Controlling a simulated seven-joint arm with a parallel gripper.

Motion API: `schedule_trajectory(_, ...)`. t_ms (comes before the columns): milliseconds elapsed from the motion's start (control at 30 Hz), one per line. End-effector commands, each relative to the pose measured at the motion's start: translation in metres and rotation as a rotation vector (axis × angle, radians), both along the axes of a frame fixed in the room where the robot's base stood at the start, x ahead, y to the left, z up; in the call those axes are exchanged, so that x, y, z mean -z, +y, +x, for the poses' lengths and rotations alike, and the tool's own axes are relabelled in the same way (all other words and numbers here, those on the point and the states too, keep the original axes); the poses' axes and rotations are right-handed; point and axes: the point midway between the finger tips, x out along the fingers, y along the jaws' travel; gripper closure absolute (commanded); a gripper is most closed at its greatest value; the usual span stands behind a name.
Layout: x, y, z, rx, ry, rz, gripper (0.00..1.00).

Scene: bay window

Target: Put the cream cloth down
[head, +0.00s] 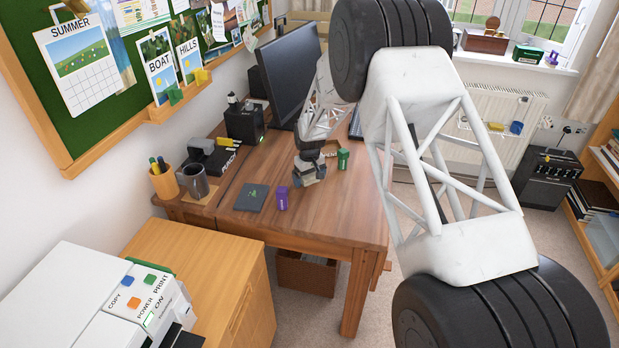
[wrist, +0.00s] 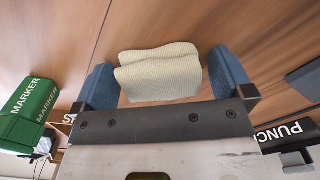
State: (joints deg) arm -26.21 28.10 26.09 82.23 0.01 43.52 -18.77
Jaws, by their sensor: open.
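The cream cloth (wrist: 160,72) is a small folded, ribbed piece over the brown wooden desk top, seen in the wrist view. My gripper (wrist: 163,78) has its blue finger pads spread on either side of the cloth. A narrow gap shows between the cloth and the right pad; at the left pad they are very close, and I cannot tell if they touch. In the head view my gripper (head: 308,172) points down low over the desk (head: 330,205), and the cloth is hidden there by the gripper.
A monitor (head: 291,75) stands behind. The desk's front right is clear.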

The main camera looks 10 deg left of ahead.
Motion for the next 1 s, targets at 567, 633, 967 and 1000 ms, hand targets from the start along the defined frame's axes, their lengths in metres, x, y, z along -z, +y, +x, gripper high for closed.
schedule_trajectory(567, -0.046, 0.0, 0.0, 0.0, -0.002, 0.001, 0.01)
schedule_trajectory(633, -0.057, 0.0, 0.0, 0.0, -0.002, 0.001, 0.01)
schedule_trajectory(967, -0.105, 0.0, 0.0, 0.0, -0.002, 0.001, 0.01)
schedule_trajectory(1000, -0.109, 0.0, 0.0, 0.0, -0.001, 0.001, 0.01)
